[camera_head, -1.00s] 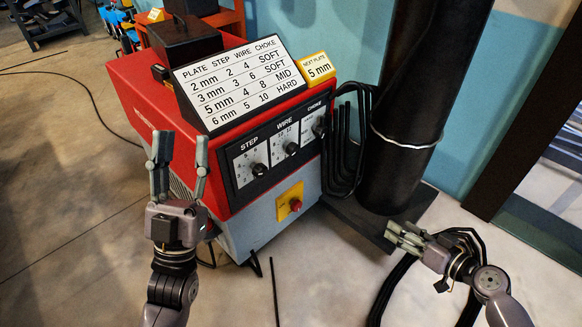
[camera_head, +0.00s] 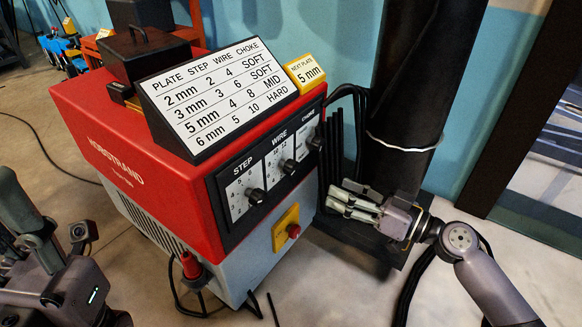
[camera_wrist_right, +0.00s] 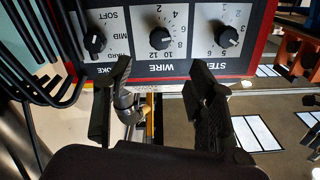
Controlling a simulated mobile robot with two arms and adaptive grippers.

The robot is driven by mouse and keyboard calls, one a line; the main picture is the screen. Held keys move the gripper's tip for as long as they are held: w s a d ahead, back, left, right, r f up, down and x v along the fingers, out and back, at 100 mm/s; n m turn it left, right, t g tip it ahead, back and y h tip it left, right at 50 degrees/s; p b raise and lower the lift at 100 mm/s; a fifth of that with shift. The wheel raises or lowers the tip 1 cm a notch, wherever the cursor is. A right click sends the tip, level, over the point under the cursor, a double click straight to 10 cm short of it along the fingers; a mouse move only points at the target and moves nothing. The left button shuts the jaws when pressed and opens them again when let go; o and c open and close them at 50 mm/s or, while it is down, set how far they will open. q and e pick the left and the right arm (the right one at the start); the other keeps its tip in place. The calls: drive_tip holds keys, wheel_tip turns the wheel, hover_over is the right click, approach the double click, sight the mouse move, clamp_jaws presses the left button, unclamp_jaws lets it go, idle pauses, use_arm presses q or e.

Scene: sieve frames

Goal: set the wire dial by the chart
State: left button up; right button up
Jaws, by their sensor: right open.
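The wire dial (camera_head: 288,166) is a black knob on a white scale in the middle of the machine's dark front panel. It also shows upside down in the right wrist view (camera_wrist_right: 160,38); I cannot tell its exact setting. The chart (camera_head: 216,95) on top of the machine lists 5 mm as step 4, wire 8, choke MID. A yellow-edged sign (camera_head: 306,70) reads "NEXT PLATE 5 mm". My right gripper (camera_head: 350,201) is open and empty, below and right of the dial, apart from it. My left gripper (camera_head: 40,235) is at the lower left, partly cut off.
The step dial (camera_head: 256,196) and choke dial (camera_head: 316,143) flank the wire dial closely. A yellow plate with a red button (camera_head: 287,229) sits below the panel. Black hanging cables (camera_head: 338,140) and a dark column (camera_head: 410,100) stand right of the panel.

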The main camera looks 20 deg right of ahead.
sight(296, 169)
drive_tip(key=p+x, duration=0.1)
drive_tip(key=x, duration=1.2)
drive_tip(key=shift+w+a+p, duration=0.2)
drive_tip(key=shift+p, duration=0.1)
drive_tip(key=shift+c, duration=0.5)
drive_tip(key=c, duration=1.1)
